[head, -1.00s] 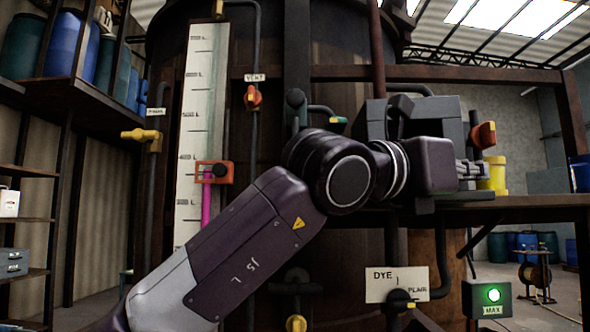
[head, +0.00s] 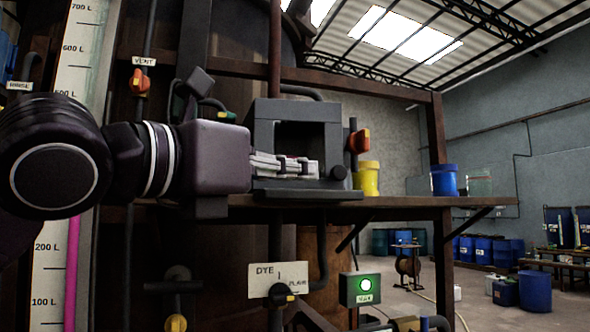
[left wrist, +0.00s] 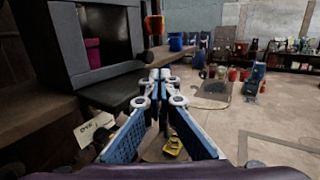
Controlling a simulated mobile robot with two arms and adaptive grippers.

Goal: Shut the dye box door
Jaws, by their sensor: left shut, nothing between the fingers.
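The dye box (head: 262,125) is a grey box on the shelf, with a dark square opening facing me. It also fills the upper left of the left wrist view (left wrist: 65,45), where a magenta thing (left wrist: 92,52) shows inside. A dark flat panel (head: 305,195) lies level at the foot of the opening, also in the left wrist view (left wrist: 115,92); it looks like the door swung down, but I cannot be sure. My left gripper (head: 316,169) is shut and empty, pointing right across the lower front of the box. Its fingers also show in the left wrist view (left wrist: 160,76). Whether they touch the panel is unclear.
A dark knob (head: 338,173) sits at the box's lower right. An orange-red valve handle (head: 359,141), a yellow tub (head: 366,178) and a blue tub (head: 444,180) are to the right along the shelf (head: 400,204). Below hang the DYE sign (head: 265,272) and a green-lit box (head: 352,289).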

